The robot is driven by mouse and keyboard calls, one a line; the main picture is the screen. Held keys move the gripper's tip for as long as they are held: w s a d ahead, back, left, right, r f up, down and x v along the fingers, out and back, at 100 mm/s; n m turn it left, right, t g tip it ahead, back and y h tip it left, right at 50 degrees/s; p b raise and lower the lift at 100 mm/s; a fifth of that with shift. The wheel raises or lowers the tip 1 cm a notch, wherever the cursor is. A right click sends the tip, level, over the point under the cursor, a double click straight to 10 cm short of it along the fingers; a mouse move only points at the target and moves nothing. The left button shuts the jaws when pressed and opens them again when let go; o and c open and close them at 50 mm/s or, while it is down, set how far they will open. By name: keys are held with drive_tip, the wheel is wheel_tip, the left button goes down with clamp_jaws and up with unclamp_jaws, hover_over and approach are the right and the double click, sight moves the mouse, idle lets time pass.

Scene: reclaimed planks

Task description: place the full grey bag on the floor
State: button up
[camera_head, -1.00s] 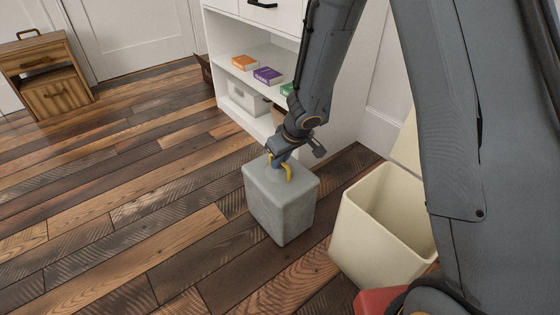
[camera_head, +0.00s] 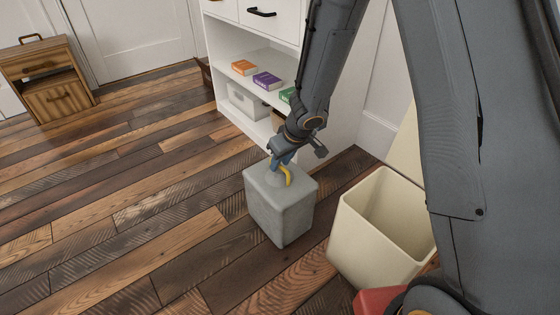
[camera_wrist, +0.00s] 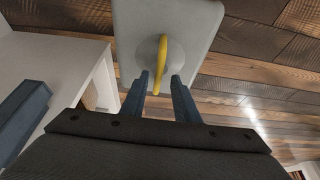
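The full grey bag (camera_head: 280,212), a boxy shape with a yellow handle (camera_head: 287,176) on top, stands upright on the plank floor (camera_head: 130,235). My gripper (camera_head: 279,161) is just above its top, by the handle. In the wrist view, the grey bag (camera_wrist: 205,18) lies beyond my fingers. The two blue fingers of my gripper (camera_wrist: 160,75) are apart, with gaps on both sides of the yellow handle (camera_wrist: 162,50). The handle shows between and just past the fingertips. The bag's underside is hidden.
A cream open bin (camera_head: 350,235) stands right of the bag, with a red object (camera_head: 378,300) in front. A white shelf unit (camera_head: 345,130) with books stands behind. A wooden cabinet (camera_head: 52,80) is at the far left. The floor left of the bag is clear.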

drive_tip(key=s+r+m+t+h+p, duration=0.1)
drive_tip(key=s+r+p, duration=0.35)
drive_tip(key=r, duration=0.65)
drive_tip(key=s+r+h+p, duration=0.1)
drive_tip(key=s+r+p, duration=0.3)
drive_tip(key=r, duration=0.6)
drive_tip(key=s+a+r+g, duration=0.2)
drive_tip(key=s+a+r, duration=0.1)
drive_tip(key=s, duration=1)
drive_tip(key=s+a+r+g+y+b, duration=0.1)
drive_tip(key=s+a+r+g, duration=0.1)
drive_tip(key=s, duration=1.1)
wheel_tip(320, 180, up, 2)
drive_tip(key=shift+a+r+g, duration=0.2)
drive_tip(key=shift+a+g, duration=0.1)
drive_tip(key=shift+a, duration=0.4)
drive_tip(key=d+r+m+p, duration=0.3)
drive_tip(key=d+r+p, duration=0.7)
drive_tip(key=r+p, duration=0.3)
drive_tip(key=d+r+m+h+p, duration=0.1)
drive_tip(key=d+r+m+p, duration=0.1)
drive_tip(key=d+r+p, duration=0.8)
wheel_tip(320, 180, up, 3)
drive_tip(key=p, duration=0.9)
drive_tip(key=shift+s+d+r+m+p, duration=0.15)
drive_tip(key=shift+d+m+p, duration=0.15)
drive_tip(key=shift+m+p, duration=0.1)
